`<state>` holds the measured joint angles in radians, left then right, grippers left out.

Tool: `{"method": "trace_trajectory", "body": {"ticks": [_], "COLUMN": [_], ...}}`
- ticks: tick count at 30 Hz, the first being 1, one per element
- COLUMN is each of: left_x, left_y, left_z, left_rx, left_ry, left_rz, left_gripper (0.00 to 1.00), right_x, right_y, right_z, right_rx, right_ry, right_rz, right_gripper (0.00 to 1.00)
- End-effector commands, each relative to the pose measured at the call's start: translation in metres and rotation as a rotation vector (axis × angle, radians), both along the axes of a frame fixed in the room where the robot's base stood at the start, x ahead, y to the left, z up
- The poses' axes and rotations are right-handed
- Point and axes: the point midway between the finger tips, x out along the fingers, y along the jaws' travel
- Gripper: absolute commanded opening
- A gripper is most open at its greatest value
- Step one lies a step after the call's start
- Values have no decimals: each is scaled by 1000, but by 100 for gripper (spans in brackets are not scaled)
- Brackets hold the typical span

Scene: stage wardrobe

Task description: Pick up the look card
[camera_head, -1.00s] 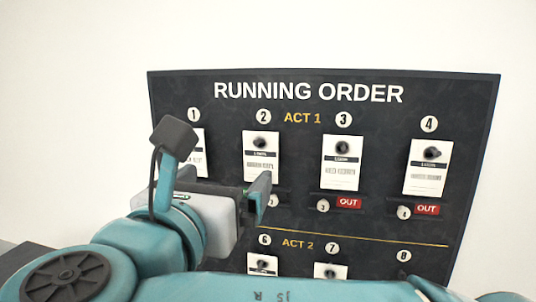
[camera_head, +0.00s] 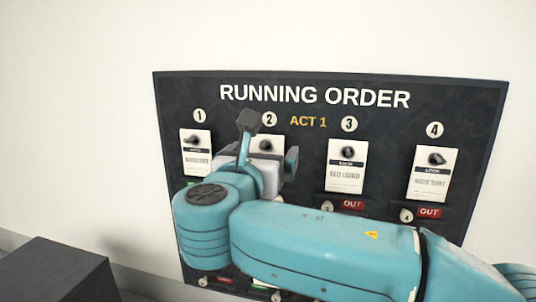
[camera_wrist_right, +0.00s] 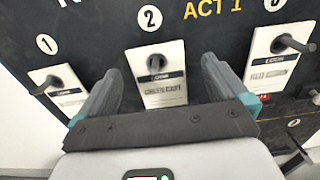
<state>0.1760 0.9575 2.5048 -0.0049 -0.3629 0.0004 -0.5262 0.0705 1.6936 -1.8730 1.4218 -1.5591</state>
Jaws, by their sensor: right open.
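Look cards hang on pegs on a dark running-order board (camera_head: 310,77). My right gripper (camera_head: 276,163) is in front of the card at number 2, hiding most of it in the head view. In the right wrist view, this white card (camera_wrist_right: 163,92) hangs from a dark peg (camera_wrist_right: 156,62) between the fingers of my open right gripper (camera_wrist_right: 160,78). Nothing is seen gripped. The other cards, at number 1 (camera_head: 197,160), number 3 (camera_head: 345,172) and number 4 (camera_head: 431,180), hang to either side. My left gripper is not in view.
Red OUT labels (camera_head: 352,204) show below cards 3 and 4. The pegs stick out from the board. A dark box (camera_head: 60,270) stands at the lower left. My right arm covers much of the lower board.

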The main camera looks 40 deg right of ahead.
Motion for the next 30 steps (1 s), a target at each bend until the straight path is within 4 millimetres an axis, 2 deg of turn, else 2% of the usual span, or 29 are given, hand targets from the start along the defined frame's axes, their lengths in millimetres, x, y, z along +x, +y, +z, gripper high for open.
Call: {"method": "trace_trajectory", "body": {"ticks": [1, 4, 12, 14, 15, 17, 18, 30], "left_x": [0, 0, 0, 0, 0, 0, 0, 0], "left_y": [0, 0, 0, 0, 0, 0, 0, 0], "left_z": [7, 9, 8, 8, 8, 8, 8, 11], "left_rx": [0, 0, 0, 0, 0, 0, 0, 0], "left_ry": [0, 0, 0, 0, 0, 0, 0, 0], "left_rz": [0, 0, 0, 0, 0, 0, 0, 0], "left_gripper": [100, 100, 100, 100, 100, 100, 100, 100], "right_x": [5, 13, 16, 16, 16, 15, 16, 17], "right_y": [-8, -16, -18, -18, -18, -18, -18, -20], "right_z": [3, 2, 0, 0, 0, 0, 0, 6], "right_rx": [-2, -1, -1, -1, -1, -1, -1, -1], "right_ry": [2, 2, -1, -1, -1, -1, -1, -1], "right_rz": [-3, -2, 1, 1, 1, 1, 1, 2], "right_gripper": [100, 100, 100, 80, 67, 48, 41, 41]}}
